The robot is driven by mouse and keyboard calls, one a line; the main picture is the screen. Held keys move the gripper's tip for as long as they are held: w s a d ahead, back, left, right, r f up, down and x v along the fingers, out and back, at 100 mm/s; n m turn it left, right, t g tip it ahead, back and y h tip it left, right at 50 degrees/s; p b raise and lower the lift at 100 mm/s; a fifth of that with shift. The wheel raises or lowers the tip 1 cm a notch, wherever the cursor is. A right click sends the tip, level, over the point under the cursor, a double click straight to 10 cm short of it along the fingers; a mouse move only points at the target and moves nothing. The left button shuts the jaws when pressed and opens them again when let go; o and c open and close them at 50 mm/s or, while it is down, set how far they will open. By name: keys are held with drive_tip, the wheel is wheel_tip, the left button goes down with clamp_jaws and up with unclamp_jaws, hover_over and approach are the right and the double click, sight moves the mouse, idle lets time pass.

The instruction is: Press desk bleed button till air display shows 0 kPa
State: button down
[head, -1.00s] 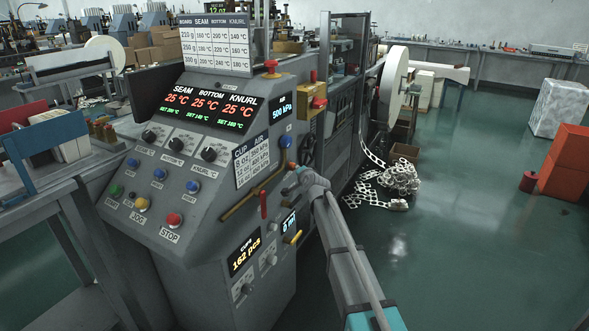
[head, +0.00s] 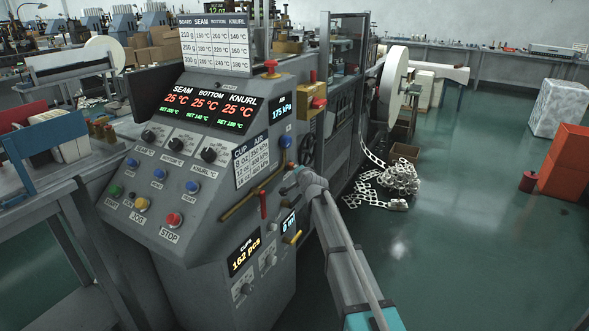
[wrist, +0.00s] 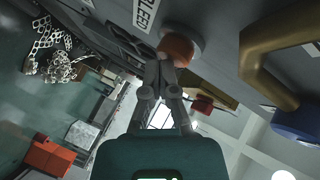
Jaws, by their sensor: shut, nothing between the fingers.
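The air display (head: 283,112) on the side of the grey machine desk reads 175 kPa in the head view. In the wrist view, the round orange-brown button (wrist: 180,47) stands on the grey panel beside a label reading BLEED (wrist: 146,13). My gripper (wrist: 168,60) is shut and empty, with its fingertips against the button's face, as far as I can tell. In the head view my arm reaches the desk's right side, and I cannot make out the button there.
A brass pipe (wrist: 275,55) and a blue part (wrist: 298,122) stick out from the panel right of my fingers. The desk front carries several buttons, including a red STOP button (head: 174,219). The green floor (head: 460,240) on the right is mostly clear.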

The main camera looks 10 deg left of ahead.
drive_tip(key=shift+d, duration=0.1)
drive_tip(key=shift+s+d, duration=0.3)
drive_tip(key=shift+d, duration=0.4)
drive_tip(key=shift+d, duration=0.15)
drive_tip(key=d, duration=0.1)
drive_tip(key=s+d, duration=0.1)
drive_tip(key=d, duration=0.2)
drive_tip(key=shift+s+d, duration=0.25)
drive_tip(key=shift+s, duration=0.1)
idle(0.4)
idle(0.5)
